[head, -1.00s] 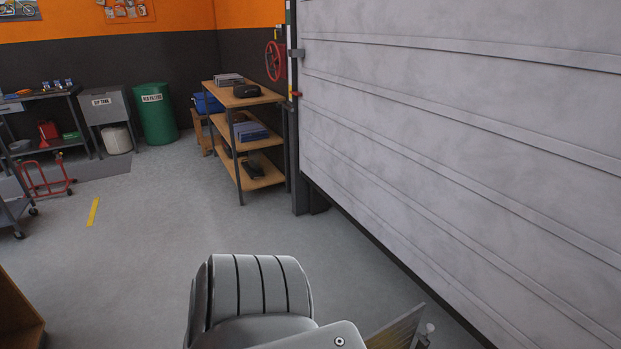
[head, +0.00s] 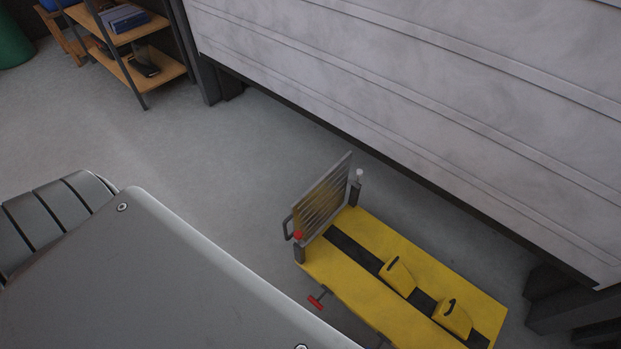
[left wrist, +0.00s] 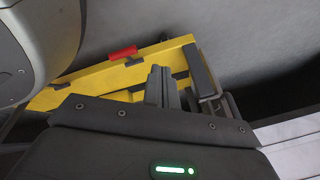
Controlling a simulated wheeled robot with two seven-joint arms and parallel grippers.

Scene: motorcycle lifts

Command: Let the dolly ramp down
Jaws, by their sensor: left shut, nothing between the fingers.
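The yellow dolly (head: 410,250) lies on the floor at lower right in the head view. Its slatted metal ramp (head: 325,195) stands upright at the dolly's upper-left end. A dark handle loop (head: 288,228) and a red knob (head: 298,235) are at the ramp's near side, and a pale ball knob (head: 360,173) at its far side. A red-ended lever (head: 317,300) sticks out from the dolly's near side. In the left wrist view my left gripper (left wrist: 162,71) is shut and empty, in front of the yellow dolly (left wrist: 105,80); contact cannot be told. My right gripper is in neither view.
A large grey sectional door (head: 430,90) runs behind the dolly. A wooden shelf unit (head: 150,75) stands at upper left. The floor (head: 190,150) between shelf and dolly is clear. My own grey arm covers the lower left of the head view.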

